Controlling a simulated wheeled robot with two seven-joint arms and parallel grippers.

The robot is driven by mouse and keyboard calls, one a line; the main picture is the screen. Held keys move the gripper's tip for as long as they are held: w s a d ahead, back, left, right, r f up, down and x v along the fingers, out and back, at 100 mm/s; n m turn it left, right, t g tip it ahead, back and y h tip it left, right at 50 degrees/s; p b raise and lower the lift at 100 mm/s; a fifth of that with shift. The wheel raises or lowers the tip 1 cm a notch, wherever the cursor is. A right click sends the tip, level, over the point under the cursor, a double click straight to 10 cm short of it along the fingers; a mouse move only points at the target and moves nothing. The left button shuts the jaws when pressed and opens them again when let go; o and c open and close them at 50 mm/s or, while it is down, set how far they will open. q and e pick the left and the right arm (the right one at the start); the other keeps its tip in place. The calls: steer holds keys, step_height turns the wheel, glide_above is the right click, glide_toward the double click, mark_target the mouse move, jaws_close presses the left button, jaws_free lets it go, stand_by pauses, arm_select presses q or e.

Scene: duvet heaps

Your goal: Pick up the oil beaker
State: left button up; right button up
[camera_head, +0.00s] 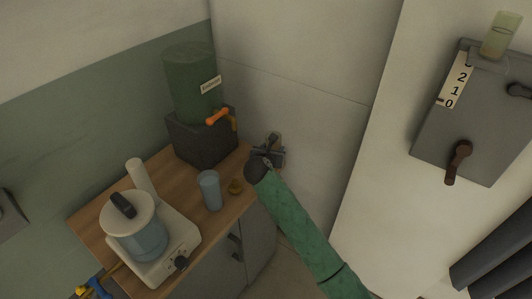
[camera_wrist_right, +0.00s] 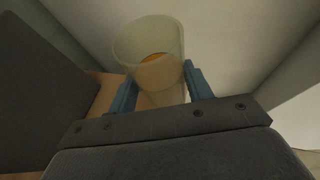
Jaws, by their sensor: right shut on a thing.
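The oil beaker (camera_wrist_right: 150,52) is a clear, slightly greenish cup with amber oil in the bottom. In the right wrist view it is between the blue fingers of my right gripper (camera_wrist_right: 160,88), which is shut on it. In the head view my right gripper (camera_head: 270,150) is at the right end of the wooden counter, close to the wall. The beaker shows there only as a small, partly hidden shape (camera_head: 276,138). My left gripper is in neither view.
A grey box (camera_head: 480,120) hangs on the right wall.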

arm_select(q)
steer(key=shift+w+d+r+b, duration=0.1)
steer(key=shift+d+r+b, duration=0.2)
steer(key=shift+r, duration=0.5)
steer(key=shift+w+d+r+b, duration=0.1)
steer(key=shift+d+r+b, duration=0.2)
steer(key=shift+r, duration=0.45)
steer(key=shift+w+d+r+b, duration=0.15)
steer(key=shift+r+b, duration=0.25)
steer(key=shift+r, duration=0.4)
arm_select(e)
steer(key=s+d+r, duration=0.3)
steer(key=d+r, duration=0.1)
steer(key=d, duration=0.2)
steer(key=shift+s+d+r, duration=0.2)
steer(key=shift+s+d, duration=0.05)
